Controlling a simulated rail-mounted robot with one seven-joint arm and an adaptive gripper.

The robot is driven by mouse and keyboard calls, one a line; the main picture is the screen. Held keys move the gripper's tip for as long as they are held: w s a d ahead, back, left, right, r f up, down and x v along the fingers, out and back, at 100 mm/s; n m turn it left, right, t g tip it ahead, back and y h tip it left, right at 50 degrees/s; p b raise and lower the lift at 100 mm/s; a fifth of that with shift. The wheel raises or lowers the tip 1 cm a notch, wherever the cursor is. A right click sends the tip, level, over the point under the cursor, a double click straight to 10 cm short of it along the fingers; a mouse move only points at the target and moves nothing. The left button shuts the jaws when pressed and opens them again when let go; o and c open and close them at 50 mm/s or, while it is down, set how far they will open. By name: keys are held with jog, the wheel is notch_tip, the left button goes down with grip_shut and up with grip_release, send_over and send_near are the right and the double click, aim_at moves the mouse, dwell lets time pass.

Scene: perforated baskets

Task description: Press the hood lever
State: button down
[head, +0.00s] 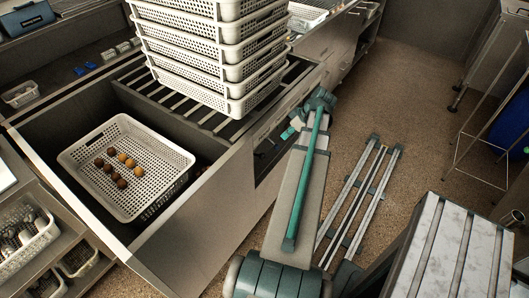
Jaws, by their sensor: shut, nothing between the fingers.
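No hood lever can be made out for certain in the head view. My grey and teal arm reaches away from the bottom middle to the front of the counter (215,225). My gripper (289,133) is small at its far end, by a dark recess (270,150) in the counter front. It is shut and holds nothing. Whether it touches the counter front cannot be told, as the arm hides part of that area.
Stacked white perforated baskets (215,70) stand on a slatted rack (190,105). Another basket (75,158) holding several brown balls sits in the sink-like well at left. A slatted light top (450,250) stands at lower right. Open floor (420,110) lies at upper right.

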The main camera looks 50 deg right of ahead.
dwell(0.3)
jog(key=p, duration=0.3)
send_near(257, 155)
notch_tip(257, 155, down, 3)
jog(key=shift+w+d+f, duration=0.1)
jog(key=shift+f, duration=0.65)
jog(key=shift+f, duration=0.15)
jog(key=shift+f+t+b, duration=0.15)
jog(key=shift+t+b, duration=0.15)
jog(key=shift+b, duration=0.5)
